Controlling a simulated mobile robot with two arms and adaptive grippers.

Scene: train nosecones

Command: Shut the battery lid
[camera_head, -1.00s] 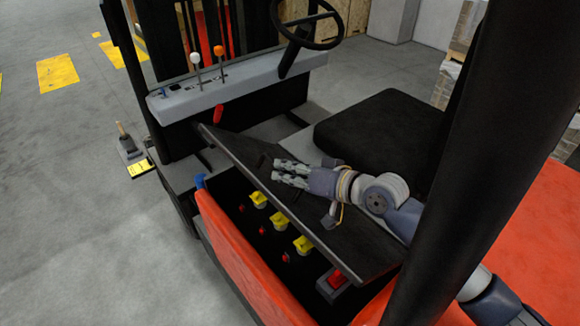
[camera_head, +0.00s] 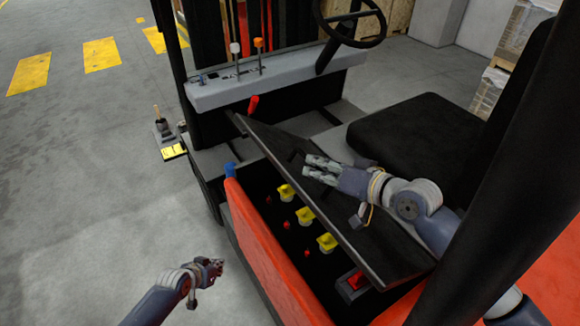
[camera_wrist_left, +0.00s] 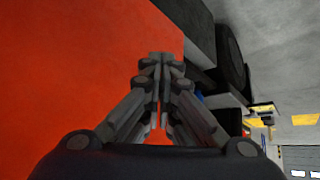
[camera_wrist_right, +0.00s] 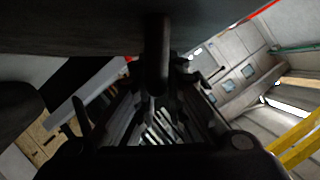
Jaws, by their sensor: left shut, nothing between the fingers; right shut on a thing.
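The battery lid (camera_head: 375,245) is a flat black panel, tilted partly open over the battery compartment (camera_head: 272,212). Yellow caps (camera_head: 305,215) and small red parts show below its raised edge. My right gripper (camera_head: 308,168) lies on the lid's upper face and is shut on the lid's dark handle. In the right wrist view the dark handle (camera_wrist_right: 157,60) stands between the fingers, close to the lid's dark surface (camera_wrist_right: 90,25). My left gripper (camera_head: 214,268) is shut and empty, outside the truck, left of its red side panel (camera_head: 262,250). The panel (camera_wrist_left: 80,70) fills much of the left wrist view.
The black seat (camera_head: 412,130) is behind the lid, and the steering wheel (camera_head: 350,18) and grey console (camera_head: 270,75) are beyond it. A dark pillar (camera_head: 520,170) stands at the right.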

